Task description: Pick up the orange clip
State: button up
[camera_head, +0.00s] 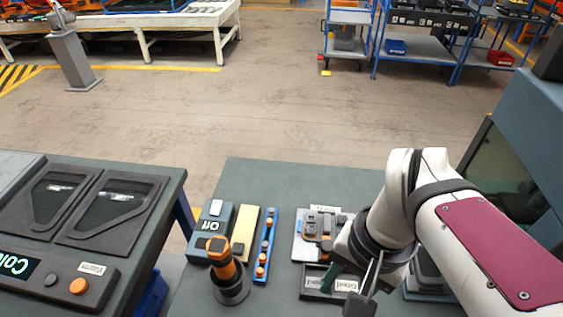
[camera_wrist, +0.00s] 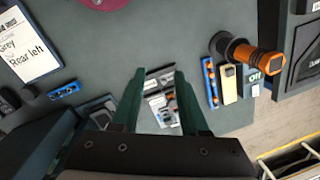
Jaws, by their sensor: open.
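Several small orange pieces, which look like clips, sit in a row on a narrow blue rail (camera_head: 266,246). The rail also shows right of my fingers in the wrist view (camera_wrist: 209,80). I cannot tell which piece is the task's orange clip. My gripper (camera_head: 347,287) is open and empty, to the right of the rail in the head view and above a labelled dark tray (camera_head: 312,283). In the wrist view its two dark green fingers (camera_wrist: 160,72) stand apart, with a light tray of small parts (camera_wrist: 160,112) below and between them.
An orange-and-black tool (camera_head: 222,262) stands upright in a round holder left of the rail. A yellow block (camera_head: 246,233) and a box marked "Off" (camera_head: 212,232) are beside it. A second blue rail (camera_wrist: 64,90) lies left in the wrist view. The bench's far part (camera_head: 300,180) is clear.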

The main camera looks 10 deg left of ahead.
jog(key=w+a+r, duration=0.1)
jog(key=w+a, duration=0.2)
jog(key=w, duration=0.6)
jog(key=n+h, duration=0.1)
jog(key=n, duration=0.1)
send_over(269, 220)
notch_tip(269, 220, down, 10)
notch_tip(269, 220, down, 14)
jog(key=shift+r, duration=0.15)
grip_shut()
